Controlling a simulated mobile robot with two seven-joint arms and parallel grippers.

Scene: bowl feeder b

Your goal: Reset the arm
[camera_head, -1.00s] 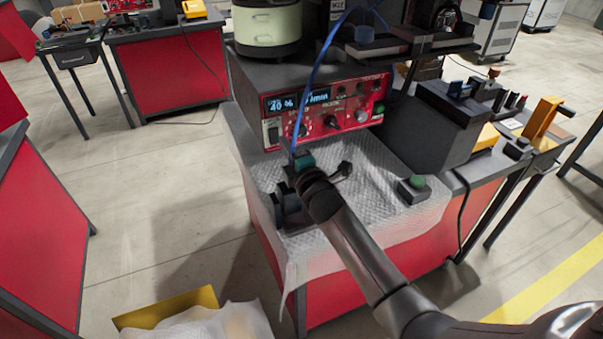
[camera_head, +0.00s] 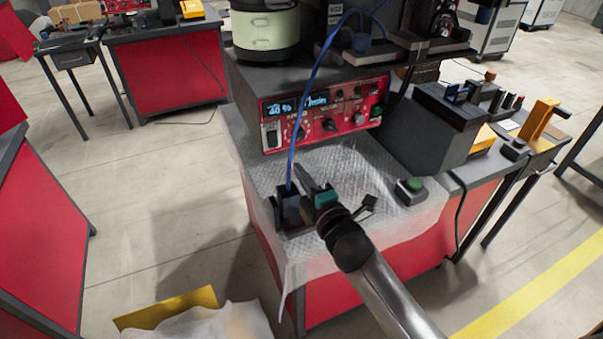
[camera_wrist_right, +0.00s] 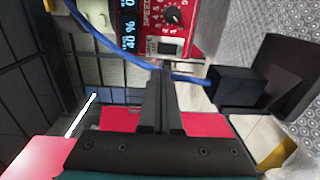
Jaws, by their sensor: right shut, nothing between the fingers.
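My right arm comes in from the lower right of the head view. Its gripper (camera_head: 304,174) is over the bubble-wrap-covered table (camera_head: 360,170), just right of a small dark block (camera_head: 288,203) with a blue cable (camera_head: 304,110) rising from it. In the right wrist view the fingers (camera_wrist_right: 163,72) are together with nothing between them, and the dark block (camera_wrist_right: 235,87) is to their right, apart from them. The cable (camera_wrist_right: 110,45) passes beyond the fingertips. My left gripper is out of view.
A red control panel (camera_head: 325,115) stands behind the gripper, below a pale green bowl unit (camera_head: 265,30). A green button box (camera_head: 410,189) sits at the right of the table. A dark machine block (camera_head: 430,125) stands beyond it.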

